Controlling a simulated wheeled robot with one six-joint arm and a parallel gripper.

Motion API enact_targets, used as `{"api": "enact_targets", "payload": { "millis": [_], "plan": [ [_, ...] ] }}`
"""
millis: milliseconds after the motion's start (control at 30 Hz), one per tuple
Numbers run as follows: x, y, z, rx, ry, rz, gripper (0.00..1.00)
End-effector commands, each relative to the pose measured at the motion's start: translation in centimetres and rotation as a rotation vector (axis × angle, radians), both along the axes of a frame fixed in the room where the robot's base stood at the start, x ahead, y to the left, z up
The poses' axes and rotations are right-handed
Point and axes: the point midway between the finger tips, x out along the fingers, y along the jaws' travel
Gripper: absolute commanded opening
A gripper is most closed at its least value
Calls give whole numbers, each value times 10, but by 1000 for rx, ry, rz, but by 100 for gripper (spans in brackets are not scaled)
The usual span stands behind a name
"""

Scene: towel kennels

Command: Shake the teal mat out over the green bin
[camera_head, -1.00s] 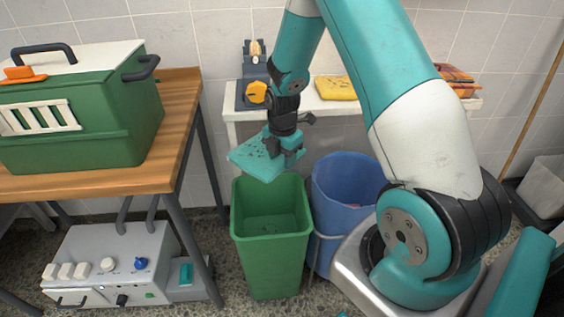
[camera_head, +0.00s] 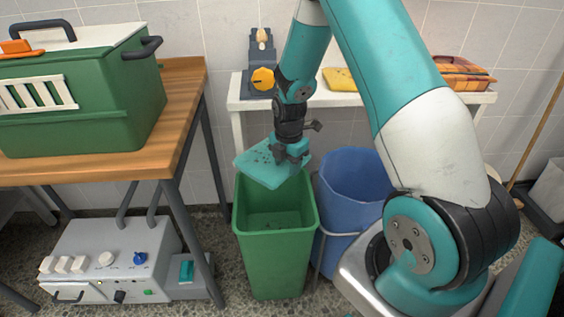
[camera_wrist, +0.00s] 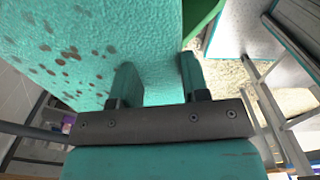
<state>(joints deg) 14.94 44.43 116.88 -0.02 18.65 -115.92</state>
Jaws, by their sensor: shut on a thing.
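The teal mat (camera_head: 258,167) is held roughly flat, a little tilted, over the back part of the green bin's mouth. Dark specks show on its upper face. In the wrist view the mat (camera_wrist: 85,45) fills the upper left, with many brown spots on it. My gripper (camera_head: 291,160) is shut on the mat's right part; the two fingers (camera_wrist: 157,82) also show against it in the wrist view. The green bin (camera_head: 275,262) stands upright on the floor below. A few small dark marks show inside it. The mat hides part of its back rim.
A blue bin (camera_head: 345,200) in a metal frame stands just right of the green bin. A wooden table (camera_head: 150,150) with a green carrier (camera_head: 90,110) is at left, above a grey control box (camera_head: 110,255). A white shelf (camera_head: 340,107) runs along the wall behind.

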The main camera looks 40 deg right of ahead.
Motion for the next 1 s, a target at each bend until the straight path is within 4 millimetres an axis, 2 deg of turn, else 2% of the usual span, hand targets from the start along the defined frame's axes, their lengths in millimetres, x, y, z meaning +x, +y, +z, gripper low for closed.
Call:
{"api": "enact_targets", "payload": {
  "millis": [133,300,433,567,700,800,867,1000],
  "plan": [
    [0,0,16,-1,-1,0,18],
    [0,0,57,-1,-2,0,18],
    [0,0,74,0,0,0,18],
    [0,0,57,1,2,0,18],
    [-1,0,18,1,3,0,18],
    [-1,0,-3,1,2,0,18],
    [0,0,-3,0,1,0,18],
    [0,0,20,-1,-1,0,18]
  ]
}}
